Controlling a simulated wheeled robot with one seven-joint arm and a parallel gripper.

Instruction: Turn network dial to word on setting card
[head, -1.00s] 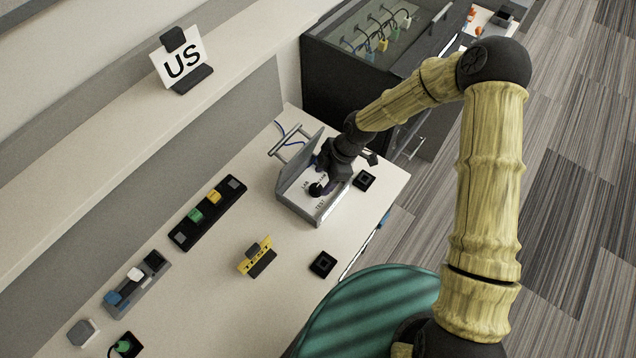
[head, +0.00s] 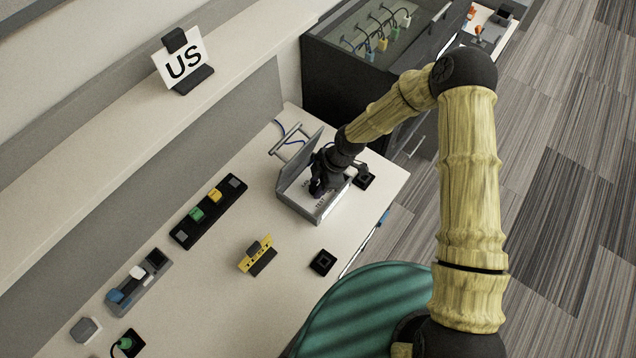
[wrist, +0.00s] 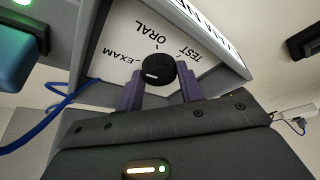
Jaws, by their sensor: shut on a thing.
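The network dial is a black round knob (wrist: 157,65) with a white mark, on a white panel. The words EXAM (wrist: 122,61), ORAL (wrist: 150,30) and TEST (wrist: 186,51) are printed around it. The mark lies on the knob's lower left part; which word it points at is unclear. My gripper (wrist: 158,76) is shut on the knob, one purple finger on each side. In the head view my gripper (head: 320,186) hides the knob on the grey box (head: 318,213).
The box's raised grey lid (head: 297,165) stands close beside my gripper. A US card (head: 183,60) stands on the shelf. Black sockets (head: 323,262), a black strip (head: 207,211) and a grey strip (head: 138,281) lie on the table. A green chair (head: 365,310) is in front.

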